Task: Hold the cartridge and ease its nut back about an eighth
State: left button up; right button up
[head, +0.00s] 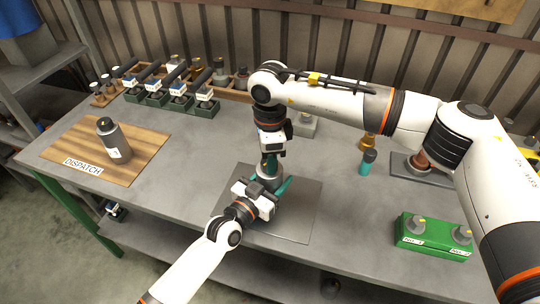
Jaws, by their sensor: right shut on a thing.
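A grey metallic cylinder, seemingly the cartridge (264,174), stands on the dark grey mat (300,222) at the middle of the table, mostly hidden by both grippers. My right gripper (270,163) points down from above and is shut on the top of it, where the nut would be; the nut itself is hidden. My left gripper (270,184) reaches in from the front, low at the cylinder. One teal finger shows to the right of it; whether this gripper is closed on the cartridge is hidden.
A dark grey bottle (114,142) stands on the wooden dispatch board (75,150) at left. A teal-bodied bottle (367,163) and a green block with two knobs (433,236) are at right. Several dark-handled tools in green holders (155,98) line the back left. Table between board and mat is clear.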

jog(key=o, duration=1)
jog(key=shift+r, duration=0.15)
notch_tip(320, 180, up, 12)
pick_arm(q)
jog(key=o, duration=1.4)
